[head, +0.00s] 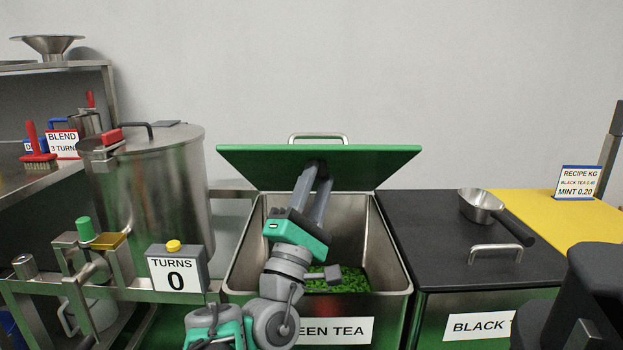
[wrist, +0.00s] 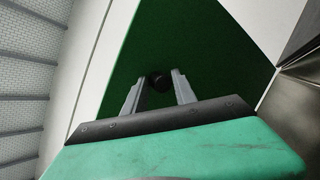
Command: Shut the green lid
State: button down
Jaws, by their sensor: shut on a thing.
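The green lid (head: 255,160) stands raised and tilted over the green tea bin (head: 402,282), its underside towards me. Its metal handle (head: 318,136) shows above the upper edge. My gripper (head: 317,168) reaches up from the front of the bin to the lid's underside. Green tea leaves (head: 350,280) lie in the bin, partly hidden by my arm.
The black tea bin's dark lid (head: 440,240) is shut at the right, with a metal scoop (head: 482,205) and a handle (head: 496,248) on top. A steel drum (head: 150,190) and a turns counter (head: 178,270) stand at the left. A recipe card (head: 578,183) stands on yellow at far right.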

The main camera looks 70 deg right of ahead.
jog(key=shift+w+d+f, duration=0.1)
jog(key=shift+d+f, duration=0.2)
jog(key=shift+f, duration=0.45)
jog(key=c, duration=1.3)
grip_release()
jog(key=shift+d+f, duration=0.1)
jog(key=shift+d, duration=0.05)
jog(key=shift+c, duration=0.2)
jog(key=shift+o, duration=0.8)
jog(key=shift+d, duration=0.15)
jog(key=shift+o, duration=0.2)
jog(key=shift+r, duration=0.25)
jog(key=shift+a+f, duration=0.1)
jog(key=shift+a, duration=0.1)
